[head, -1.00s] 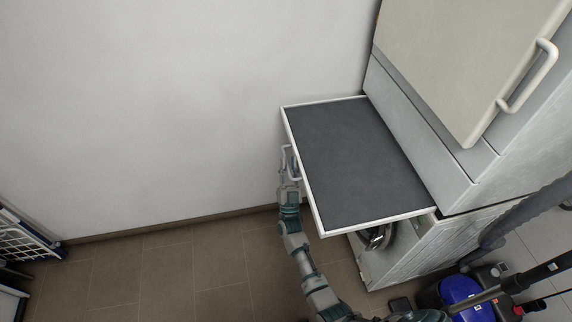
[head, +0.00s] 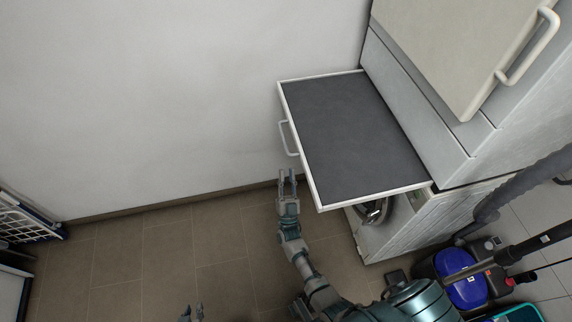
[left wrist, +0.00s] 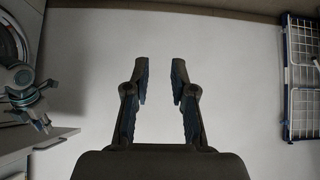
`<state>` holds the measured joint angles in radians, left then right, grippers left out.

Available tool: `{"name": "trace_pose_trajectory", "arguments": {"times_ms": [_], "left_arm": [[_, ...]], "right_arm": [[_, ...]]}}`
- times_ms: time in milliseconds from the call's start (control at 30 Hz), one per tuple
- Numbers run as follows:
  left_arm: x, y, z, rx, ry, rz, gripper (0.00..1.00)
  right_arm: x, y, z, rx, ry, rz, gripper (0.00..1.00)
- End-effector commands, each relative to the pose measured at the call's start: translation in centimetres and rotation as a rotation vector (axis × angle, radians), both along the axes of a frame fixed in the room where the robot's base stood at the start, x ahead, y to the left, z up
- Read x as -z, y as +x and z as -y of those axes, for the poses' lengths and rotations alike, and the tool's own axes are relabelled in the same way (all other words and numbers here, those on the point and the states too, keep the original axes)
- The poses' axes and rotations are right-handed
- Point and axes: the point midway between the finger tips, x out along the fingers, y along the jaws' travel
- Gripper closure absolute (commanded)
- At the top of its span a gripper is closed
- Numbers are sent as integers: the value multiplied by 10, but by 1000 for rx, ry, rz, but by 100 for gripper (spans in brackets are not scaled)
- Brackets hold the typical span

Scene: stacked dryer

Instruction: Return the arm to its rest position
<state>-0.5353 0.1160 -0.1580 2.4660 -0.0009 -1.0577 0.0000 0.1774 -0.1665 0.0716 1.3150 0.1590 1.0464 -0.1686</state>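My right gripper (head: 287,178) is just below the white handle (head: 287,138) of the pulled-out dark shelf (head: 350,130), with a small gap. Its two fingers are apart and hold nothing. My right arm reaches up from the bottom of the head view. My left gripper (head: 192,312) shows only by its fingertips at the bottom edge of the head view. In the left wrist view (left wrist: 158,75) its fingers are apart with nothing between them.
The shelf sticks out between the upper dryer (head: 460,50) and the washing machine (head: 405,222). A blue vacuum cleaner (head: 465,290) stands at lower right. A rack (head: 22,225) stands at far left. The tiled floor (head: 160,255) is clear between.

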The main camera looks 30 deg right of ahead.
Motion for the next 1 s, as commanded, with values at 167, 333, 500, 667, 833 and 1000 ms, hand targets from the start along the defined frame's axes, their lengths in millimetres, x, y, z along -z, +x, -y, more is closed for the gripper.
{"name": "trace_pose_trajectory", "arguments": {"times_ms": [167,333,500,667,833,1000], "left_arm": [[0,0,0,0,0,0,75],[1,1,0,0,0,-1,75],[1,1,0,-1,1,-1,75],[7,0,0,0,5,-18,75],[52,-8,-3,-1,31,-124,75],[116,-35,-11,-2,68,-278,75]], "right_arm": [[1,-1,-1,-1,1,0,77],[1,-1,-1,-1,1,0,77],[1,-1,0,-1,1,0,77],[9,3,-4,-33,-6,-72,77],[73,4,-24,-191,-33,-468,77],[191,-59,-48,-361,-56,-1067,77]]}}
